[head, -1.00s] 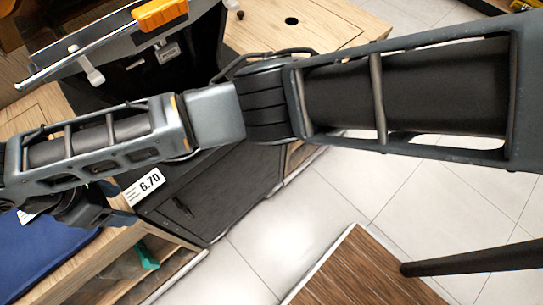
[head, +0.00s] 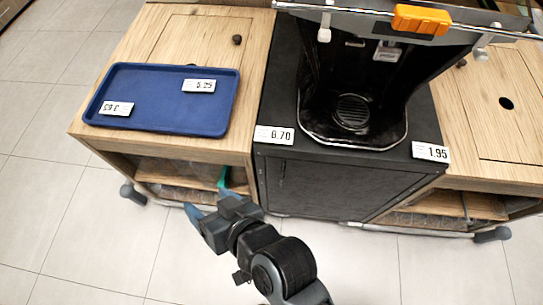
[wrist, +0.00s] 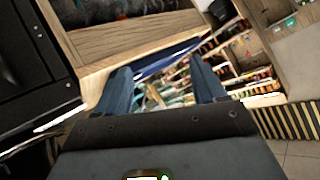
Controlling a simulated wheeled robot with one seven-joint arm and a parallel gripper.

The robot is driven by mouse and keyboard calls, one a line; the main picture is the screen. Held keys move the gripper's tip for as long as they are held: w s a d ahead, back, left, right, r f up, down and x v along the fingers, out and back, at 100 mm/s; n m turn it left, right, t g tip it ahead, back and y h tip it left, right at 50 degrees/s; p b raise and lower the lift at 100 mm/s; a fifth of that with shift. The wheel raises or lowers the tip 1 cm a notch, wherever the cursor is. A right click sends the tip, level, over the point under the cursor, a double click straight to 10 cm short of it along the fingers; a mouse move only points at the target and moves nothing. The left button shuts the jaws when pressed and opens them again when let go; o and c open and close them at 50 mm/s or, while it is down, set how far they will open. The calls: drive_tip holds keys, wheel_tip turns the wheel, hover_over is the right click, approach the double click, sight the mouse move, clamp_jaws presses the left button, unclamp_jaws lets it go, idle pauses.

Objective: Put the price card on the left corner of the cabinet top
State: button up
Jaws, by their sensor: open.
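A white price card reading 6.70 (head: 273,135) lies at the front left corner of the black cabinet top (head: 286,95) in the head view. Another card, reading 1.95 (head: 430,151), is at its front right corner. Two more cards, one reading 5.25 (head: 199,86) and one upside down (head: 116,108), lie on the blue tray (head: 160,120). My gripper (head: 209,201) is open and apart from these cards, low in front of the wooden counter, left of the cabinet. In the wrist view its two blue fingers (wrist: 162,84) are spread with nothing held between them.
The black juicer (head: 353,75) stands on the cabinet, with an orange part (head: 420,20) on top. Wooden counters (head: 205,42) flank the cabinet on both sides, with open shelves below. The tiled floor (head: 70,235) in front is clear. Stocked shelves (wrist: 240,60) show in the wrist view.

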drive_tip(key=s+d+r+m+t+h, duration=0.25)
drive_tip(key=s+d, duration=0.25)
drive_tip(key=d, duration=0.7)
drive_tip(key=s+d+r+m+t+h, duration=0.1)
drive_tip(key=s+d+m+t+h, duration=0.3)
drive_tip(key=d, duration=0.7)
drive_tip(key=s+d+r+n+t+h, duration=0.1)
drive_tip(key=s+d+r+h, duration=0.2)
drive_tip(key=s+d+r, duration=0.6)
drive_tip(key=d+r, duration=0.1)
drive_tip(key=d, duration=0.1)
drive_tip(key=shift+d+r, duration=0.35)
